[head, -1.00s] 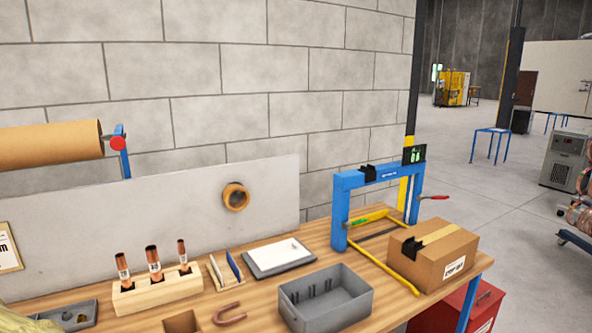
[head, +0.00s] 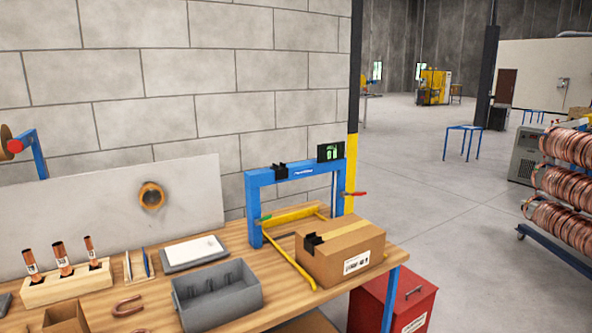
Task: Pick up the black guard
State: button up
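Two small black pieces are in the head view, and I cannot tell which one is the guard. One black piece (head: 313,242) sits at the upper left edge of the cardboard box (head: 341,256), on the right part of the bench. The other black piece (head: 280,170) is on the top bar of the blue frame (head: 256,206), left of the small display. My gripper is not in view.
The wooden bench (head: 149,316) holds a grey bin (head: 217,303), a wooden block with copper pieces (head: 66,287), a white-topped tray (head: 193,252) and a copper U-bend (head: 127,306). A red cabinet (head: 392,297) stands below the bench's right end. Open floor lies to the right.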

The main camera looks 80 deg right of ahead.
aim_at(281, 171)
jog(key=k, duration=0.1)
jog(key=z, duration=1.1)
